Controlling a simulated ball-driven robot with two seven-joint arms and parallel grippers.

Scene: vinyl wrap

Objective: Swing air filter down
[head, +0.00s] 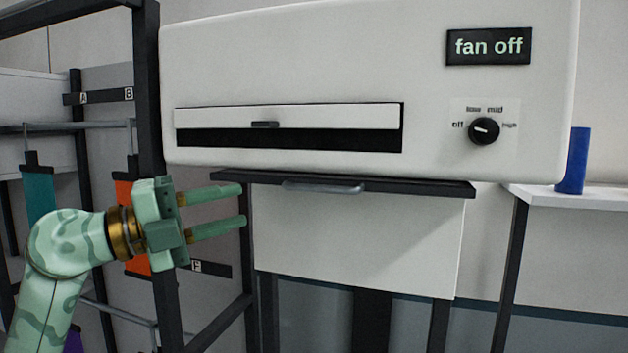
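A large white unit (320,60) fills the upper middle of the head view. Its front has a wide slot with a white flap (340,117) across the upper part and a dark opening below. The flap carries a small dark handle (265,125). I cannot see a separate air filter inside the dark opening. My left gripper (243,204) is open and empty, below and left of the slot, apart from the unit. Its two fingers point right, one above the other. My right gripper is not in view.
A dark shelf (420,187) with a grey handle (322,187) lies under the unit, above a white panel. A dark post (150,90) and rack stand at left behind my arm. A blue cylinder (574,160) stands on a white side table (560,198). The knob (484,131) sits below a "fan off" sign (489,46).

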